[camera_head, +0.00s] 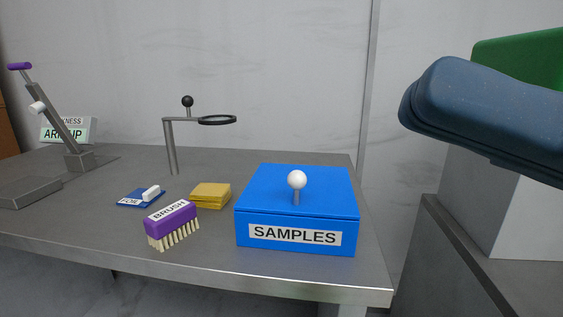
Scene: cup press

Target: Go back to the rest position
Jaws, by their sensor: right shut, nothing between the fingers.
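My right gripper (418,104) is at the upper right, at the end of a dark blue rounded body that comes in from the right edge. It is shut and empty, raised in the air and apart from the table. Its fingers are hard to make out. My left gripper and left arm are not in view.
On the grey table (110,215) are a blue SAMPLES box (275,206) with a white knob, a purple brush (171,217), yellow pads (210,195), a ring stand (170,145) and a lever press (55,120). A green block (525,55) is behind my right arm.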

